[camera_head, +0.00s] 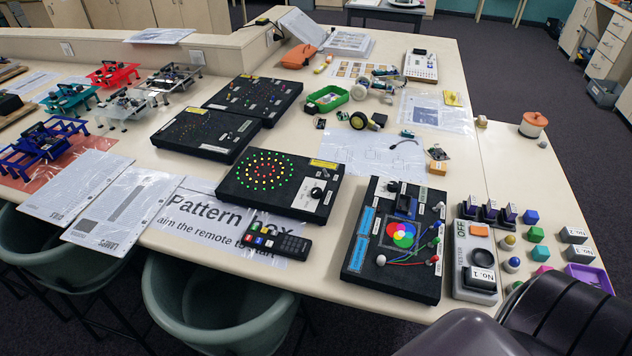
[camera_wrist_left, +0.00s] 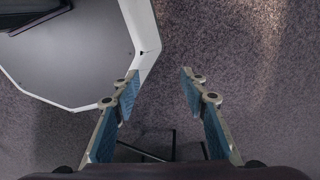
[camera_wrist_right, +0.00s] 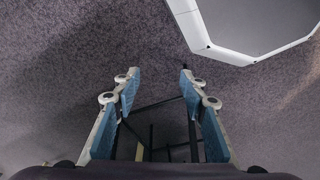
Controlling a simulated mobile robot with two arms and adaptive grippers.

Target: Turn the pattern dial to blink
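The pattern box (camera_head: 246,196) is a black box with rings of red, yellow and green lights, on the near part of the table in the head view. Its dial (camera_head: 316,193) is a small dark knob on a white panel at the box's right end. The dial's setting is too small to read. A "Pattern box" sheet (camera_head: 197,208) lies in front of it, with a black remote (camera_head: 277,241) on top. My left gripper (camera_wrist_left: 160,76) is open and empty above the floor. My right gripper (camera_wrist_right: 158,74) is also open and empty above the floor. Neither gripper shows in the head view.
A black board with coloured circles and wires (camera_head: 372,265) stands right of the pattern box. Two more black boxes (camera_head: 207,133) stand behind it. Green chairs (camera_head: 215,325) are tucked at the table's front edge. A grey tester (camera_head: 474,292) is at the right.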

